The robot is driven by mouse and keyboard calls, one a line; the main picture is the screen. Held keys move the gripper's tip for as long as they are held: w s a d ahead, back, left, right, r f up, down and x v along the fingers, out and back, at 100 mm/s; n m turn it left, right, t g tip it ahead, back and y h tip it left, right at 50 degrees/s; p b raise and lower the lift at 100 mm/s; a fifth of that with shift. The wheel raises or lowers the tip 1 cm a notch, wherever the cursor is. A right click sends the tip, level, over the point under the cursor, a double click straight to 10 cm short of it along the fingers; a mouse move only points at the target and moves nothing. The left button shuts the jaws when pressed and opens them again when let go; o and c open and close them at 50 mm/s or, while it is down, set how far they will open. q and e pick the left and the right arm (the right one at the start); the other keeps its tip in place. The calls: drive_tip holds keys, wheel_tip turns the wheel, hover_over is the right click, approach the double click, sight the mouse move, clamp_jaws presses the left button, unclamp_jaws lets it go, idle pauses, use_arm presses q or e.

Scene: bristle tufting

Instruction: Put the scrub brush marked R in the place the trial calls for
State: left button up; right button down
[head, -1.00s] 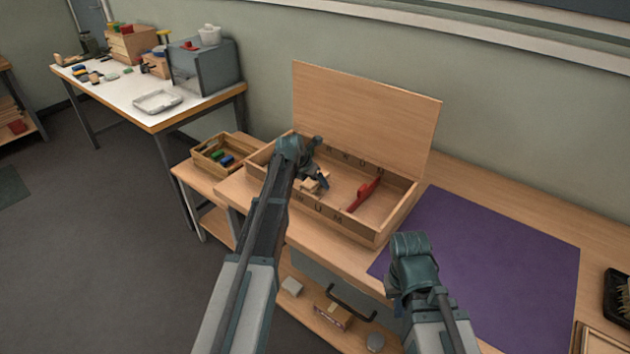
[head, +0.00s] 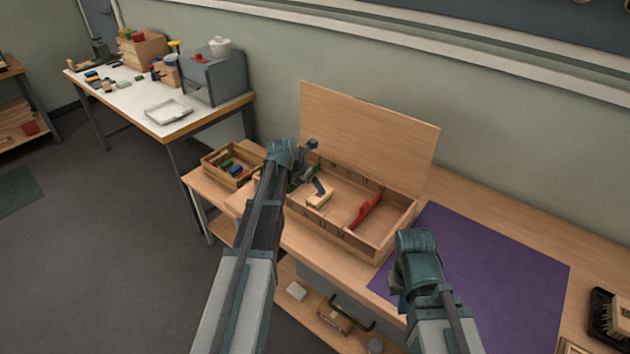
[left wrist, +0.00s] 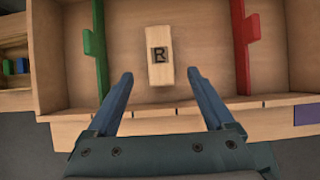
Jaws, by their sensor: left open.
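The scrub brush marked R (left wrist: 160,70) is a pale wooden block with a dark R on its top. It lies in the wooden box (head: 345,240), between a green divider (left wrist: 95,45) and a red divider (left wrist: 243,50); it also shows in the head view (head: 318,199). Its bristles are hidden. My left gripper (left wrist: 160,76) is open, its blue fingertips apart on either side of the brush's near end, with no visible hold. In the head view my left gripper (head: 315,168) is over the box's left part. My right gripper (head: 397,288) is near the table's front edge, fingers hidden.
The box's lid (head: 365,125) stands open behind it. A purple mat (head: 490,270) lies clear to the right, with a dark tray (head: 600,318) holding a brush beyond. A small crate (head: 232,182) of coloured pieces is at the left. A white-topped table stands further back.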

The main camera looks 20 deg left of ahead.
use_arm(q)
drive_tip(key=s+d+m+g+y, duration=0.1)
drive_tip(key=s+d+m+g, duration=0.1)
drive_tip(key=s+d+m, duration=0.5)
drive_tip(key=s+d+f+m+g+y, duration=0.1)
drive_tip(key=s+d+m+g, duration=0.1)
drive_tip(key=s+d+m, duration=0.5)
drive_tip(key=s+d+m+g+y, duration=0.1)
drive_tip(key=s+d+m, duration=0.7)
drive_tip(key=s+m, duration=0.9)
drive_tip(key=shift+f+m+g, duration=0.2)
drive_tip(key=shift+m+g, duration=0.2)
drive_tip(key=shift+m, duration=2)
